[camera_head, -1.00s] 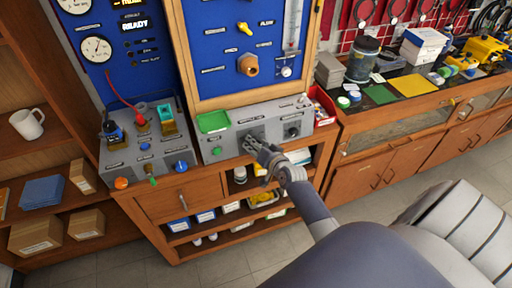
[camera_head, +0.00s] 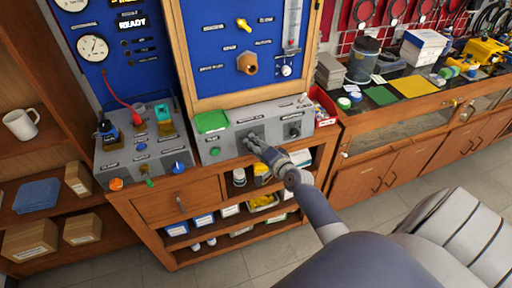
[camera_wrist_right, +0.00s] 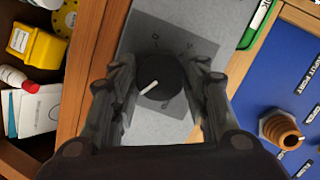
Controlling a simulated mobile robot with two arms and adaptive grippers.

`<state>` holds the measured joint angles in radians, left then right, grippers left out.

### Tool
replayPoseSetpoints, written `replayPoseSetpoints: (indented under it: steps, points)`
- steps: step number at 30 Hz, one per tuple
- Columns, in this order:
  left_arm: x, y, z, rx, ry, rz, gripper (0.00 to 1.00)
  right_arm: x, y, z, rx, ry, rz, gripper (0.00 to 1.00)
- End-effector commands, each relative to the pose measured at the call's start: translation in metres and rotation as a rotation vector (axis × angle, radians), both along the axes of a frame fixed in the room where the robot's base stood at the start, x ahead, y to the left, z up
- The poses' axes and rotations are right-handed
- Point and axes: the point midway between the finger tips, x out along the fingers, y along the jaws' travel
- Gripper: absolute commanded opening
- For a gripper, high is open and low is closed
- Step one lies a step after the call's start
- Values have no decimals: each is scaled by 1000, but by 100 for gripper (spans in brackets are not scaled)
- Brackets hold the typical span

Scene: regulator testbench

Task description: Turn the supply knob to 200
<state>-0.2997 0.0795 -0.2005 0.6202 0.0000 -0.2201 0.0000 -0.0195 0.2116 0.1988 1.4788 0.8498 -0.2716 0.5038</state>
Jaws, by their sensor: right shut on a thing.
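The supply knob (camera_wrist_right: 160,78) is a round black knob with a white pointer line, seen between my right gripper's fingers in the right wrist view. It sits on a dark plate (camera_wrist_right: 182,45) on the front of the grey control box (camera_head: 226,140). My right gripper (camera_head: 254,143) is at the box front in the head view and hides most of the knob there. It is shut on the knob, one finger on each side, as the wrist view also shows (camera_wrist_right: 160,95). The pointer slants toward the lower left in the wrist view. The scale marks are too blurred to read. My left gripper is not in view.
A second black knob (camera_head: 294,132) is right of my gripper on the same box. A green tray (camera_head: 211,121) lies on the box top and a green button (camera_head: 215,151) is on its front. Open shelves with containers lie below. A red bin (camera_head: 323,107) stands at right.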

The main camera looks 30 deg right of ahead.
Motion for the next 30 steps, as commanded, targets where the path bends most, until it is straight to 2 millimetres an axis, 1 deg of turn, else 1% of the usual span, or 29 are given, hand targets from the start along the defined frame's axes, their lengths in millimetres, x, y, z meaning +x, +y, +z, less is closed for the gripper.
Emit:
replayPoseSetpoints:
  steps: [9,10,11,12,13,24,26,30]
  points:
    - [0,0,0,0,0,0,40,0,1,-1,6,1,0,18]
    - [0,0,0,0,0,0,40,0,1,-1,6,1,0,44]
    - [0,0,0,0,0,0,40,0,1,-1,6,1,0,51]
    - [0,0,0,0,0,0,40,0,1,-1,6,1,0,60]
    - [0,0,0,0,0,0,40,0,0,-1,6,1,0,62]
    - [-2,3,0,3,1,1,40,-2,0,0,3,0,0,62]
    - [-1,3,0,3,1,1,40,-5,1,1,4,0,0,62]
    - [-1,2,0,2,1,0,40,-21,2,4,4,1,0,62]
